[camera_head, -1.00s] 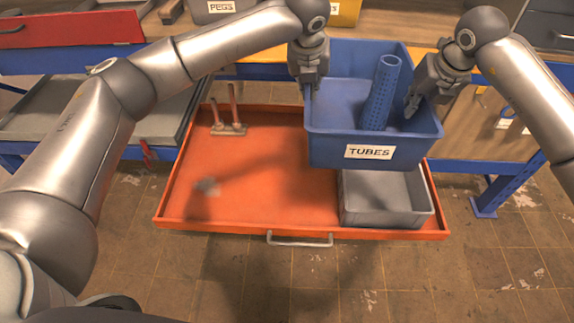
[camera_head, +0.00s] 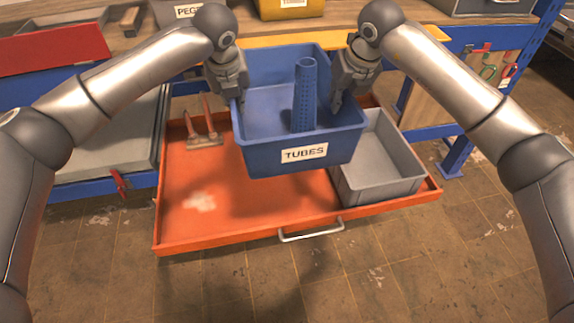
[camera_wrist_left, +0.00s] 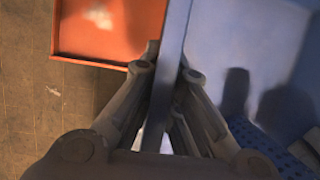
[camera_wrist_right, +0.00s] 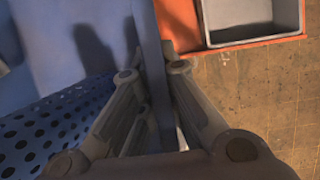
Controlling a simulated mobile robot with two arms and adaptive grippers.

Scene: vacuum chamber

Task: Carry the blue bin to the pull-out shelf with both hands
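The blue bin (camera_head: 262,150), labelled TUBES, hangs over the orange pull-out shelf (camera_head: 225,228), seemingly a little above it and roughly level. A perforated blue tube (camera_head: 304,95) stands in the bin. My left gripper (camera_head: 238,98) is shut on the bin's left wall; in the left wrist view the wall (camera_wrist_left: 172,60) runs between the fingers. My right gripper (camera_head: 338,103) is shut on the bin's right wall; that wall (camera_wrist_right: 150,60) runs between the fingers in the right wrist view. The bin's underside is hidden.
A grey tray (camera_head: 385,182) sits on the shelf's right side, close to the bin. The shelf's left front is bare. A PEGS bin (camera_head: 188,12) and a yellow bin (camera_head: 290,8) stand on the bench behind.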

